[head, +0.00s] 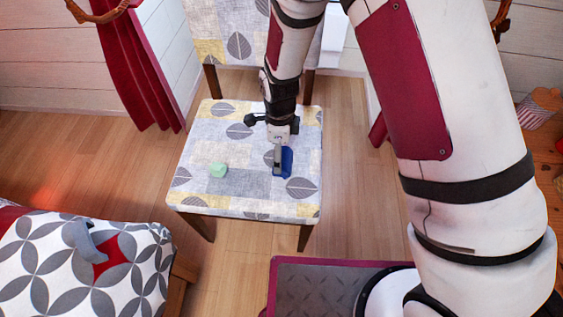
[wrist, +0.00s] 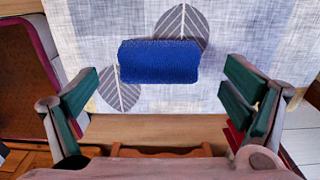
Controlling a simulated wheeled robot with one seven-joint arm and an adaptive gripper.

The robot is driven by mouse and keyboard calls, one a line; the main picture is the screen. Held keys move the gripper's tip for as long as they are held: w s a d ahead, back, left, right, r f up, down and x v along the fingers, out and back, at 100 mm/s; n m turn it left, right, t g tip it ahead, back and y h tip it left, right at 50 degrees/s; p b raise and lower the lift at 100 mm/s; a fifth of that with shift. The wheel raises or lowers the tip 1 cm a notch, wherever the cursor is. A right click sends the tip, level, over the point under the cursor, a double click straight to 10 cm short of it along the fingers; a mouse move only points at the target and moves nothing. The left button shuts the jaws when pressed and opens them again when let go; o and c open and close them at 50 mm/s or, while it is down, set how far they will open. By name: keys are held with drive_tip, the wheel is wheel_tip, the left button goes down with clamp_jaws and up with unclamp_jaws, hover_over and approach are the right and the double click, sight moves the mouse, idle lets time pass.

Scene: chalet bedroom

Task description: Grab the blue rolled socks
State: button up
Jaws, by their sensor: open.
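The blue rolled socks (wrist: 159,61) lie on the chair's patterned seat (head: 225,185) as a compact blue roll. In the head view the blue socks (head: 286,161) show partly behind my gripper (head: 280,160), which is over the seat and points down. In the wrist view my gripper (wrist: 160,105) is open, with one finger to the left and one to the right. The socks lie between the two fingers across the picture and a little beyond them, with a gap on each side. Nothing is held.
The chair's backrest (head: 238,45) stands behind. A bed with a patterned cover (head: 60,290) and a grey object (head: 84,240) is at lower left. A dark mat (head: 315,290) lies in front.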

drive_tip(key=shift+d+f+b, duration=0.15)
drive_tip(key=shift+f+b, duration=0.95)
drive_tip(key=shift+f, duration=1.55)
drive_tip(key=c, duration=1.2)
